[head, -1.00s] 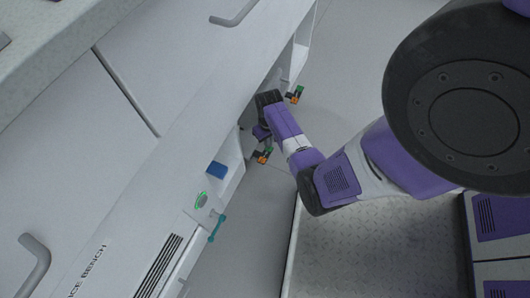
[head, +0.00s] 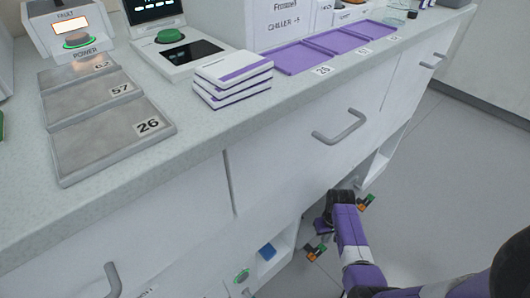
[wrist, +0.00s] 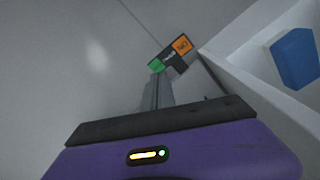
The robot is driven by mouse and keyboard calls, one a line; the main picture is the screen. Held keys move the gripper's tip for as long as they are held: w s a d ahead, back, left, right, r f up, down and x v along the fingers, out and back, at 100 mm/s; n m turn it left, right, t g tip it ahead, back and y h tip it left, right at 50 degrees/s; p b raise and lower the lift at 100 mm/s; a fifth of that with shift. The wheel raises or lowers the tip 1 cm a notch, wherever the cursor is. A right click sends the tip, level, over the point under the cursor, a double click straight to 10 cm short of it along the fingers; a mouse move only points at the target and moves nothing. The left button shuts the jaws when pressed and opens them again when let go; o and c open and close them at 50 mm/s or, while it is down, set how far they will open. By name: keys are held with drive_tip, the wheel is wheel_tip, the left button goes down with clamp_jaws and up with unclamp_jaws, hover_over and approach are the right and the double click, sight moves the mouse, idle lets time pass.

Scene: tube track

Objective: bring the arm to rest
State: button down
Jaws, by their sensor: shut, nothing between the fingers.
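My arm reaches down beside the lower front of the white bench (head: 270,165), near its open compartments. My gripper (wrist: 158,82) is shut and empty in the wrist view. In the head view the gripper (head: 325,225) is small, and its fingertips are hard to make out. Beyond the fingers in the wrist view is a green and orange labelled part (wrist: 170,54); I cannot tell whether they touch. The head view shows two such parts, one (head: 365,202) right of the gripper and one (head: 315,252) below it.
A blue block (head: 267,252) sits in a white compartment left of the gripper; a blue block also shows in the wrist view (wrist: 293,58). A drawer handle (head: 340,128) juts out above. Purple trays (head: 300,57) and stacked white boxes (head: 232,80) stand on the counter. Floor at right is clear.

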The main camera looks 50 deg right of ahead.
drive_tip(key=s+a+r+n+t+h, duration=0.1)
drive_tip(key=a+r+n+t+h, duration=0.15)
drive_tip(key=a+r+t, duration=0.45)
drive_tip(key=s+a+r+n+t+h, duration=0.15)
drive_tip(key=a+r+n, duration=0.25)
drive_tip(key=a+r, duration=0.7)
drive_tip(key=s+a+r+n+t+y, duration=0.1)
drive_tip(key=s+a+r+t+y, duration=0.15)
drive_tip(key=a+r, duration=0.6)
drive_tip(key=s+a+r+n+t+y, duration=0.15)
drive_tip(key=a+r+t, duration=0.3)
drive_tip(key=r, duration=0.75)
wheel_tip(320, 180, up, 30)
drive_tip(key=w+a+p, duration=0.1)
drive_tip(key=p, duration=2.8)
drive_tip(key=shift+g+p, duration=0.3)
drive_tip(key=shift+g, duration=0.05)
